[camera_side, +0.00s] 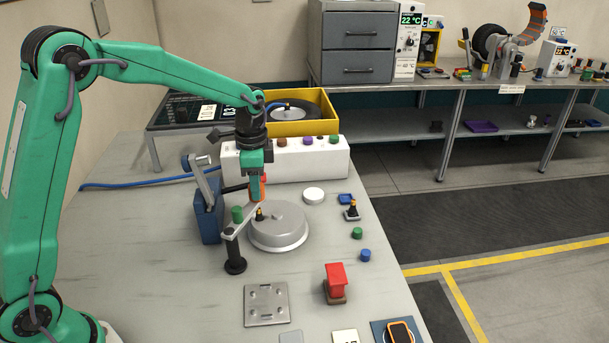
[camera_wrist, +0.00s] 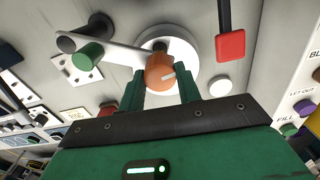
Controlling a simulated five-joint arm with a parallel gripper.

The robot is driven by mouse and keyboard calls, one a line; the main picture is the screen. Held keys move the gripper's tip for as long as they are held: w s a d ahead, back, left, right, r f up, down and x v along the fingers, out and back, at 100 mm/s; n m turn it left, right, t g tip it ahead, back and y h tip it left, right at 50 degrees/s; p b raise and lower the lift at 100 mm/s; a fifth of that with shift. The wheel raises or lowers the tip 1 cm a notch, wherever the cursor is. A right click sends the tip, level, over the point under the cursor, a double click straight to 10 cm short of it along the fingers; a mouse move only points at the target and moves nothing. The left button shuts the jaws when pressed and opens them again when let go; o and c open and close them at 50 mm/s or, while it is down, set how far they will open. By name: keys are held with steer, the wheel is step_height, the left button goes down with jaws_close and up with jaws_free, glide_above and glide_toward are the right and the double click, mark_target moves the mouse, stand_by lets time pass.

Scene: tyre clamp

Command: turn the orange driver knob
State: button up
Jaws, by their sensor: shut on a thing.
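The orange driver knob (camera_wrist: 160,74) sits between the two green fingers of my gripper (camera_wrist: 160,90) in the wrist view. A white mark on the knob points to the right. My gripper (camera_side: 257,195) is shut on the knob, and only a sliver of orange (camera_side: 263,184) shows beside the fingers in the side view. Below it is a round grey lidded drum (camera_side: 285,232). A grey clamp bar (camera_side: 238,226) runs from a black post (camera_side: 235,256) toward the drum. The knob's underside is hidden.
A green knob (camera_side: 237,214) and a blue block (camera_side: 208,218) stand close left of my gripper. A white button box (camera_side: 320,160) is behind. A red block (camera_side: 336,281) and a metal plate (camera_side: 266,303) lie in front. The table's left front is clear.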

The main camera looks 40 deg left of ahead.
steer(key=n, duration=0.6)
steer(key=shift+n, duration=0.4)
steer(key=n, duration=0.5)
steer(key=shift+n, duration=0.4)
steer(key=o, duration=1)
steer(key=shift+r, duration=0.15)
steer(key=shift+r, duration=3.8)
